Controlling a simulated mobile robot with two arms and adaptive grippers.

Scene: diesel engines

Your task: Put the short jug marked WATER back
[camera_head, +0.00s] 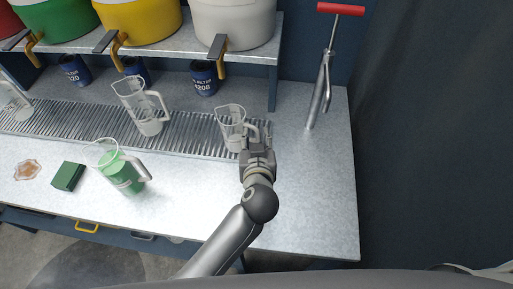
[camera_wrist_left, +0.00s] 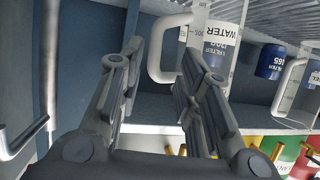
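The short clear jug marked WATER (camera_head: 229,127) stands upright on the right end of the slatted drip grate (camera_head: 190,137). In the left wrist view the picture is turned over, and the jug (camera_wrist_left: 226,32) shows its WATER lettering and white handle. My left gripper (camera_head: 257,134) is at the jug's right side, by the handle. In the wrist view its two fingers (camera_wrist_left: 160,58) are apart, with the handle showing between their tips. I cannot tell whether they touch it. My right gripper is not in view.
A taller clear jug (camera_head: 146,112) stands left on the grate. A jug with green liquid (camera_head: 121,173), a green block (camera_head: 68,176) and a brown stain (camera_head: 27,169) are on the bench front. Blue cans (camera_head: 204,78) stand behind. A red-handled pump (camera_head: 320,95) stands to the right.

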